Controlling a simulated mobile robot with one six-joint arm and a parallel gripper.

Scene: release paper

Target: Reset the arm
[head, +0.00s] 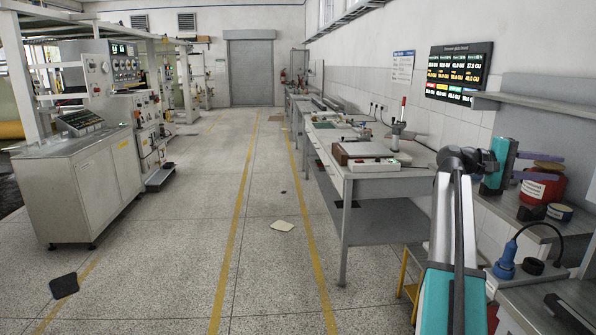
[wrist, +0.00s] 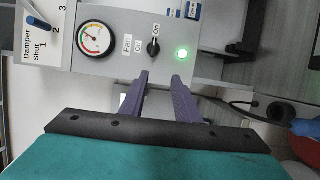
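My arm (head: 447,240) rises at the right of the head view and bends at a dark joint near the wall. My gripper (head: 538,168) has a teal body and purple fingers pointing right. The fingers are apart, and I see nothing held between them. In the wrist view my gripper (wrist: 161,80) also shows two separated purple fingers. Beyond them is a grey control panel (wrist: 118,62) with a round gauge (wrist: 94,38), a fan switch (wrist: 153,47) and a lit green lamp (wrist: 182,54).
A red container (head: 545,186) stands on the right bench, overlapping the fingers in view. A blue-based item (head: 504,268) with a black cable is below. A white bench (head: 385,187) stands ahead. The floor aisle (head: 265,165) is mostly clear, with a pale sheet (head: 282,226) lying on it.

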